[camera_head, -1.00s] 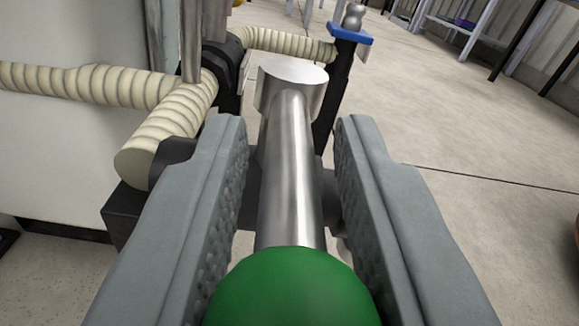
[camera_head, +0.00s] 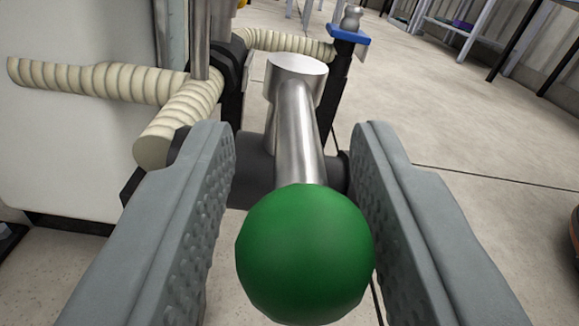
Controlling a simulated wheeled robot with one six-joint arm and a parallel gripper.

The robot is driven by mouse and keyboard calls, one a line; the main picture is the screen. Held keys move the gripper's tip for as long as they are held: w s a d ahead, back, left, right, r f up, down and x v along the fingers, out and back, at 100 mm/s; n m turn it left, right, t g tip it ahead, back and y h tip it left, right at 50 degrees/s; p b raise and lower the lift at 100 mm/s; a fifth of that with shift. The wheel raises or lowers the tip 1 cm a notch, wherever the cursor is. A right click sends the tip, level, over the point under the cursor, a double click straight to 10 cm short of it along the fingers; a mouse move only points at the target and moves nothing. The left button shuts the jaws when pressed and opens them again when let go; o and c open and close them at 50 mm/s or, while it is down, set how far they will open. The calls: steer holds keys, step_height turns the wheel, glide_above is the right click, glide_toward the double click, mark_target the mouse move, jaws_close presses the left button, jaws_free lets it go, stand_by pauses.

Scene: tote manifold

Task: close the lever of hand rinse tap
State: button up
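The tap's lever is a shiny metal rod (camera_head: 296,135) ending in a green ball knob (camera_head: 304,254) near the camera. The rod's far end joins a short metal cylinder (camera_head: 299,75). My gripper (camera_head: 291,135) has its two grey fingers apart, one on each side of the rod and knob. A gap shows between the left finger and the rod. The right finger is close to the knob, and I cannot tell whether they touch. A dark pipe body (camera_head: 255,175) passes behind the rod, partly hidden by the fingers.
Ribbed cream hoses (camera_head: 110,84) run at the left in front of a white panel (camera_head: 70,160). A dark post with a blue top (camera_head: 348,37) stands behind the lever. Shelving (camera_head: 460,28) is at the far right. Pale floor (camera_head: 470,150) lies open at the right.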

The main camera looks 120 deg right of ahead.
steer(key=v, duration=1.5)
steer(key=shift+a, duration=0.2)
steer(key=shift+w, duration=0.15)
